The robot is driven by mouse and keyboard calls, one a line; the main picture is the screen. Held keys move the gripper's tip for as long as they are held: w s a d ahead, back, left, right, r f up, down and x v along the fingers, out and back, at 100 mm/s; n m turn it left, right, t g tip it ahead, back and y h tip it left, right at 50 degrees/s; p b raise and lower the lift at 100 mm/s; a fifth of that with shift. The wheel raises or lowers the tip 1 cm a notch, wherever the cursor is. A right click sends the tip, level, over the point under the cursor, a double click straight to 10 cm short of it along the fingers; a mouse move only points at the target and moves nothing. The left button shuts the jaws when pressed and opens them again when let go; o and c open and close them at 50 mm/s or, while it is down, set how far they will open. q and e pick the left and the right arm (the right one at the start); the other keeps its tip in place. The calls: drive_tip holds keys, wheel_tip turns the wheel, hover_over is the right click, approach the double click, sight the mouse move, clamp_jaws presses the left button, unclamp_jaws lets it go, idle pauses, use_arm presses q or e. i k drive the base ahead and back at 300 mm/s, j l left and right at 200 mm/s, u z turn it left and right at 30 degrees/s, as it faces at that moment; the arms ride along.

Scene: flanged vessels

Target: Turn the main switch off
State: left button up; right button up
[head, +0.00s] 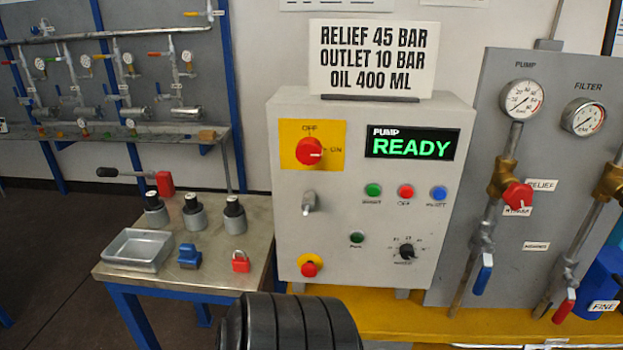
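The main switch (309,151) is a red rotary knob on a yellow plate (335,160), at the upper left of the grey control box. The plate is marked OFF above the knob and ON to its right. The knob seems to point right, towards ON, though it is small in view. Neither of my grippers can be made out in the head view, and nothing touches the switch.
A black ribbed shape (290,325) rises at the bottom, below the box. A side table (190,280) at left holds a metal tray (138,250), several black-topped cylinders and a red padlock (241,262). Gauges, pipes and valves stand at right. The space before the switch is clear.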

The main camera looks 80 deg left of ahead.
sight(309, 151)
drive_tip(key=u, duration=2.2)
